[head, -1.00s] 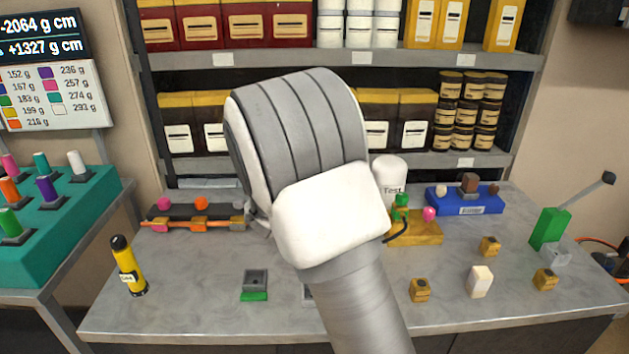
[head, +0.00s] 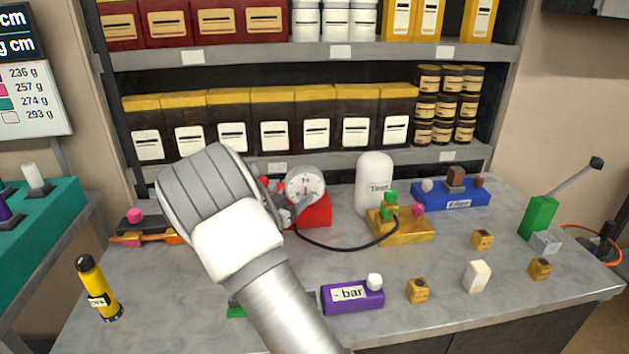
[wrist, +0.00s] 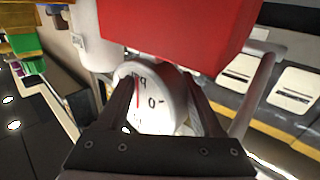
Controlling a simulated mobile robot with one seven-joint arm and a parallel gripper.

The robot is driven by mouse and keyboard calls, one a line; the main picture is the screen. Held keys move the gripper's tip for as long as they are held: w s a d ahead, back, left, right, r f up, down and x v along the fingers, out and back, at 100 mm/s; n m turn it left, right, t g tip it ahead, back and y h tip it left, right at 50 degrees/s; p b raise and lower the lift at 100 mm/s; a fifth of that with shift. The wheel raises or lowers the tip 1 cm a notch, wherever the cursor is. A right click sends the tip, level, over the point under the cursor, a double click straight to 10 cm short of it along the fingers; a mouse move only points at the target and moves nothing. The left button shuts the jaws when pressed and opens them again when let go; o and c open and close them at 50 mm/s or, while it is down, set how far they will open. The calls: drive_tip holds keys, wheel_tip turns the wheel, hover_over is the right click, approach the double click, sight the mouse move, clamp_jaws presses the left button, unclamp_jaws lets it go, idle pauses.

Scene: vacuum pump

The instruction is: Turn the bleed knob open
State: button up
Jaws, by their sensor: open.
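A gauge (head: 304,184) with a round white dial stands on a red block (head: 314,211) at the back middle of the bench. My gripper (head: 289,214) is at its front left, partly hidden by my arm. In the wrist view the open fingers (wrist: 160,88) are on either side of the dial (wrist: 150,98); contact is unclear. The red block (wrist: 180,30) is above it there. No knob is labelled as bleed. Small knobs show as pink (head: 418,209) by the yellow block, white (head: 375,281) on the purple "- bar" box (head: 352,297), and red (head: 265,182) by the gauge.
A black hose (head: 345,249) runs from the gauge area to the green fitting (head: 390,204) on the yellow block (head: 402,228). A white "Test" vessel (head: 374,182) stands behind. A yellow cylinder (head: 98,288) stands front left. Shelves rise behind the bench.

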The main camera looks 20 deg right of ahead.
sight(312, 182)
drive_tip(key=x, duration=0.8)
drive_tip(key=shift+c, duration=0.3)
clamp_jaws()
